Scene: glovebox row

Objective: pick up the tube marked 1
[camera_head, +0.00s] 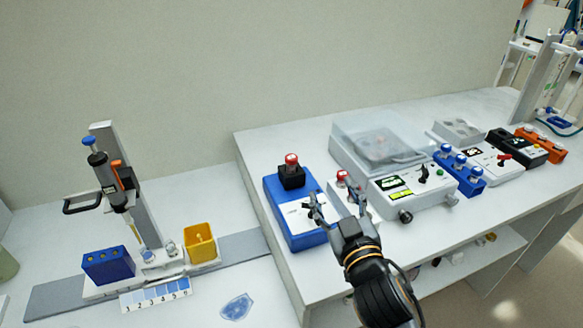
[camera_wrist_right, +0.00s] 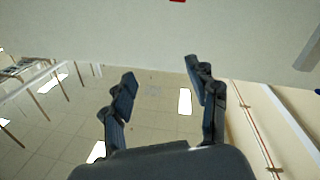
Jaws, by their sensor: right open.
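No readable mark 1 shows on any tube, so I cannot tell which tube is meant. A red-capped tube (camera_head: 291,160) stands upright in a black holder on a blue device (camera_head: 283,222). A second red cap (camera_head: 342,176) shows just behind my right gripper (camera_head: 336,204). Several blue-capped tubes stand in a blue rack (camera_head: 467,181) further right. My right gripper is open, over the near part of the bench beside the blue device. Its spread fingers also show empty in the right wrist view (camera_wrist_right: 160,72). My left gripper is out of view.
A white device with a clear lid (camera_head: 378,140) stands right of the gripper. Further right are a black box (camera_head: 517,147) and an orange rack (camera_head: 540,143).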

